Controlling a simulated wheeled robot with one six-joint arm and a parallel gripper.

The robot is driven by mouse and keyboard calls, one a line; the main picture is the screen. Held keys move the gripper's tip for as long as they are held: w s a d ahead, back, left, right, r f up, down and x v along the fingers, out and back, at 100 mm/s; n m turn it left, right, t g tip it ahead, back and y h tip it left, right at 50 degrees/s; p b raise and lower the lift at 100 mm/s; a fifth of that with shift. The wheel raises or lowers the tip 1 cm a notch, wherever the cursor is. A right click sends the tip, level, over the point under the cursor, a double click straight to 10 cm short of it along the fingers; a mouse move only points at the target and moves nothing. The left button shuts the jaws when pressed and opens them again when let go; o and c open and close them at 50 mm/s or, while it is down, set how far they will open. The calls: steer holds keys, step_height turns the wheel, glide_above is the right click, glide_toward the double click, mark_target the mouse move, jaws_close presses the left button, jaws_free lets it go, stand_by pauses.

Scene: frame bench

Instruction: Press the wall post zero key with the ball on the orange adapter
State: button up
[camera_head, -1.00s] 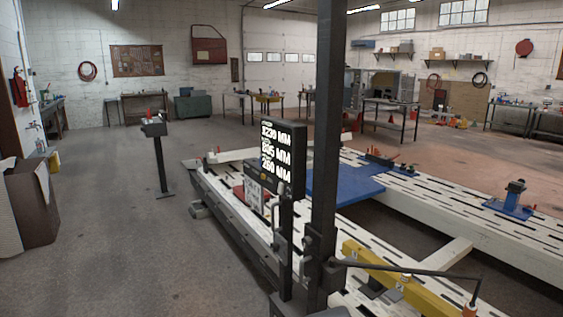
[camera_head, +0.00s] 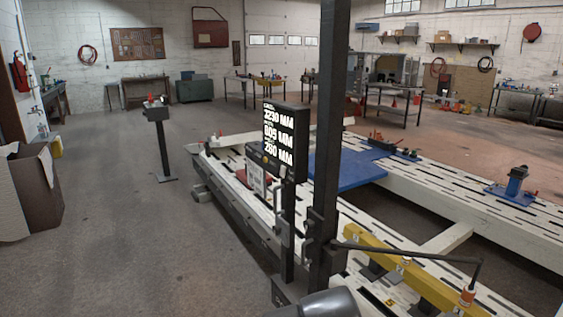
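A pedestal post with a small box (camera_head: 158,113) stands at the left. I cannot tell which post is the wall post, and no zero key is legible. My gripper is not in view.
A pale slotted frame bench (camera_head: 453,175) fills the right side, with a blue plate (camera_head: 345,170) and a yellow beam (camera_head: 405,268). A brown carton (camera_head: 35,190) stands at the left. The floor between the carton and the bench is clear.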

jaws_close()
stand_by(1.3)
